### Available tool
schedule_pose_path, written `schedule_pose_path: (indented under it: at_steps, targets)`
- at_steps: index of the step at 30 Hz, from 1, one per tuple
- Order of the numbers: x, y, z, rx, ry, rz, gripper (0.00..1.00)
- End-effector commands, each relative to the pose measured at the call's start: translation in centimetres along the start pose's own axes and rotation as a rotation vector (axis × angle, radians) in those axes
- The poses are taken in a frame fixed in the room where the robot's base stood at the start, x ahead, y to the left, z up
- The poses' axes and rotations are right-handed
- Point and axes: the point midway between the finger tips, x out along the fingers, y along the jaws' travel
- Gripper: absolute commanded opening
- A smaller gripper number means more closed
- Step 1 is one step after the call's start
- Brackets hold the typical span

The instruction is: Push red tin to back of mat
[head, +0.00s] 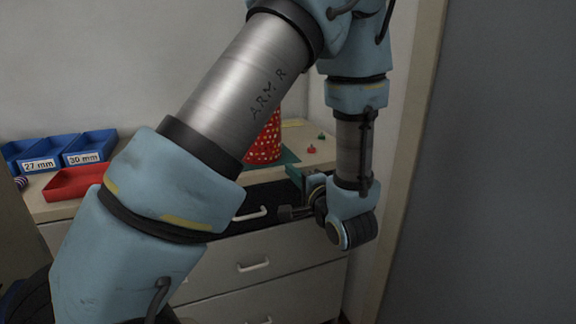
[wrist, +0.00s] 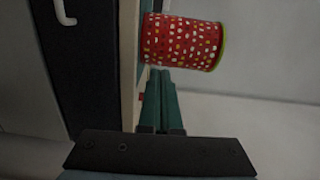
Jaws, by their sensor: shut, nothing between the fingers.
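The red tin (head: 264,142), patterned with pale dots, stands on the green mat (head: 287,154) on top of the cabinet. My arm hides much of the tin and mat in the head view. In the wrist view the tin (wrist: 182,43) appears on its side because the picture is turned, and it shows a lime-green rim. My gripper (head: 292,170) is at the front edge of the cabinet top, in front of the tin. Its green fingers (wrist: 163,72) are together and empty, pointing towards the tin. Whether they touch it I cannot tell.
Blue bins labelled 27 mm (head: 37,153) and 30 mm (head: 90,148) and a red tray (head: 78,182) stand at the left. A small red piece (head: 311,149) and a small green piece (head: 321,136) lie right of the mat. Drawers (head: 270,275) are below; walls stand behind and right.

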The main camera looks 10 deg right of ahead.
Motion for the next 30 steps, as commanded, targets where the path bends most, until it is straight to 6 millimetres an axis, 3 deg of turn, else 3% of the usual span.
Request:
schedule_pose_path:
  at_steps: [5,21,30]
  targets:
    - [0.5,-0.3,0.1,0.030,-0.011,-0.027,0.00]
    - [10.7,-0.7,0.2,0.027,-0.011,-0.023,0.00]
    - [13.5,-0.6,0.1,0.026,-0.008,-0.023,0.00]
